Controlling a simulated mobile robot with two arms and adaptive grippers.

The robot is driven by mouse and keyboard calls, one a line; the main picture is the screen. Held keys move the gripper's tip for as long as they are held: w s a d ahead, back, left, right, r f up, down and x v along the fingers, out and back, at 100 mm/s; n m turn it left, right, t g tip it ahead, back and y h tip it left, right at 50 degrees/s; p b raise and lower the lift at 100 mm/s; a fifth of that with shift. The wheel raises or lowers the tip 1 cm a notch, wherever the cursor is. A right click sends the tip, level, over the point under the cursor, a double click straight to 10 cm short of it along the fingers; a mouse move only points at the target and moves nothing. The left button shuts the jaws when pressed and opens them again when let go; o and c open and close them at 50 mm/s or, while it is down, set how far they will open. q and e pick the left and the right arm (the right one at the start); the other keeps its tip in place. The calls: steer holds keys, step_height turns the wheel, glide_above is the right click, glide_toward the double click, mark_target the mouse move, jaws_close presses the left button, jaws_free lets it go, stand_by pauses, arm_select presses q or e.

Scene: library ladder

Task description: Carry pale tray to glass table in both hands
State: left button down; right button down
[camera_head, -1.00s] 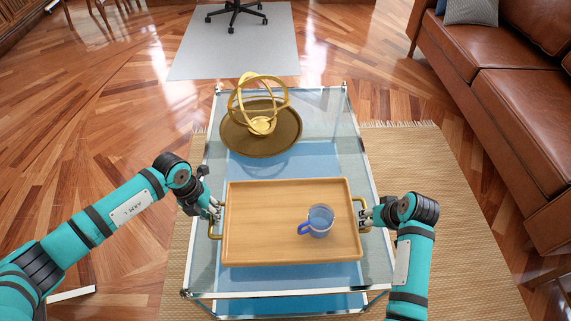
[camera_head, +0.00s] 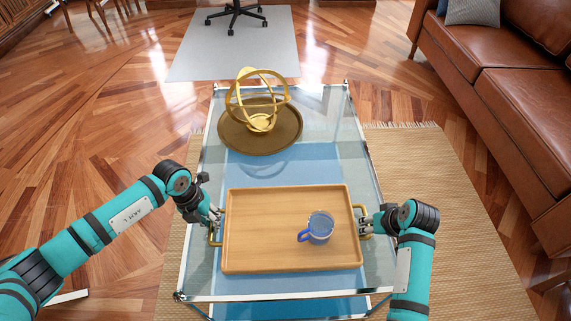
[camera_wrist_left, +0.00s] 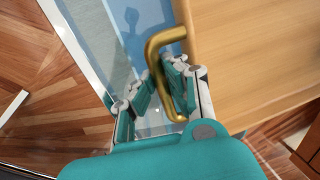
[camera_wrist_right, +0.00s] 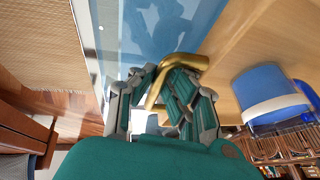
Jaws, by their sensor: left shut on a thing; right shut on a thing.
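The pale wooden tray (camera_head: 270,230) is over the near part of the glass table (camera_head: 330,110). I cannot tell whether it touches the glass. A blue glass mug (camera_head: 320,227) stands upright on the tray's right half. My left gripper (camera_head: 215,217) is shut on the brass handle at the tray's left end; the left wrist view shows its fingers around the handle (camera_wrist_left: 165,45). My right gripper (camera_head: 366,224) is shut on the right brass handle, which also shows in the right wrist view (camera_wrist_right: 185,62). The tray looks about level.
A round brown dish (camera_head: 245,140) with a golden ring sculpture (camera_head: 262,115) stands at the table's far left. The far right of the glass is clear. A woven rug (camera_head: 430,200) lies below, and a brown leather sofa (camera_head: 510,100) stands at right.

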arm_select(q)
steer(key=c, duration=1.6)
jaws_free()
steer(key=shift+a+f, duration=0.2)
steer(key=shift+a, duration=0.15)
arm_select(e)
steer(key=c, duration=1.5)
jaws_free()
steer(key=shift+d+f, duration=0.1)
steer(key=shift+d, duration=0.2)
steer(key=shift+c, duration=0.2)
arm_select(q)
steer(key=shift+o, duration=0.8)
arm_select(e)
steer(key=shift+o, duration=0.8)
arm_select(q)
steer(key=shift+d, duration=0.15)
arm_select(e)
steer(key=shift+a, duration=0.15)
arm_select(q)
steer(key=shift+r, duration=0.1)
